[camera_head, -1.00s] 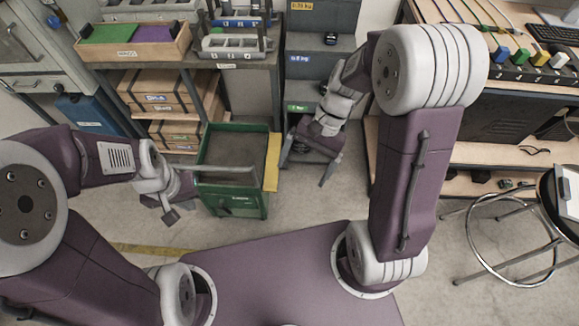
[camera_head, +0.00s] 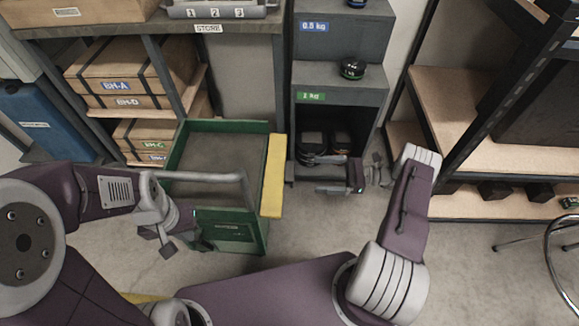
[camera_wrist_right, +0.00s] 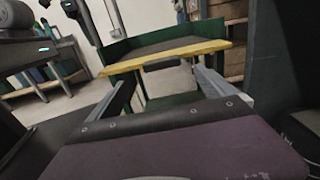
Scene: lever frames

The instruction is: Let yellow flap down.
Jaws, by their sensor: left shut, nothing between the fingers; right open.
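The yellow flap (camera_head: 273,175) runs along the right side of the green cart (camera_head: 228,232) and sticks out about level at its rim. In the right wrist view the flap (camera_wrist_right: 168,56) spans the middle, ahead of the fingers. My right gripper (camera_head: 314,174) is open and empty, right of the flap and apart from it, pointing left towards it. Its fingers also show in the right wrist view (camera_wrist_right: 165,82). My left gripper (camera_head: 166,248) is shut and empty, by the cart's left front. The flap's hinge and underside are mostly hidden.
A grey handle bar (camera_head: 200,177) crosses the cart's front. A dark shelf unit (camera_head: 340,85) with weights stands behind my right gripper. Wooden crates (camera_head: 125,70) sit on shelves behind the cart's left. A wooden shelf rack (camera_head: 470,130) stands at the right.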

